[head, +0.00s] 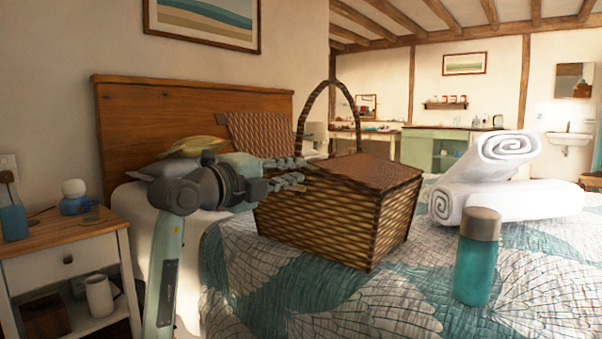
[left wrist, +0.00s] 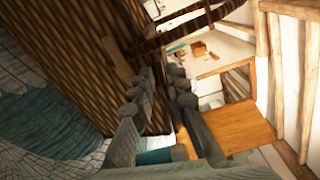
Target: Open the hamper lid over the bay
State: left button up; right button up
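The wicker hamper (head: 335,215) stands on the bed with its tall arched handle (head: 331,85) up. The lid half right of the handle (head: 375,172) lies flat and shut. On the left, a woven lid flap (head: 258,136) stands raised, tilted back toward the headboard. My left gripper (head: 300,172) is at the hamper's upper left edge, in front of the bay, most of which is hidden. Its fingers are apart, with a gap between the tips in the left wrist view (left wrist: 165,78). The hamper's woven wall (left wrist: 70,60) fills that view's upper left. My right gripper is not in view.
A teal flask (head: 477,258) stands on the quilt at the front right. Rolled white towels (head: 510,198) lie right of the hamper. A nightstand (head: 70,236) is at the left, and the wooden headboard (head: 150,120) is behind.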

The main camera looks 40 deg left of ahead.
pick_arm(q)
jog(key=shift+w+d, duration=0.15)
jog(key=shift+w, duration=1.2)
grip_shut()
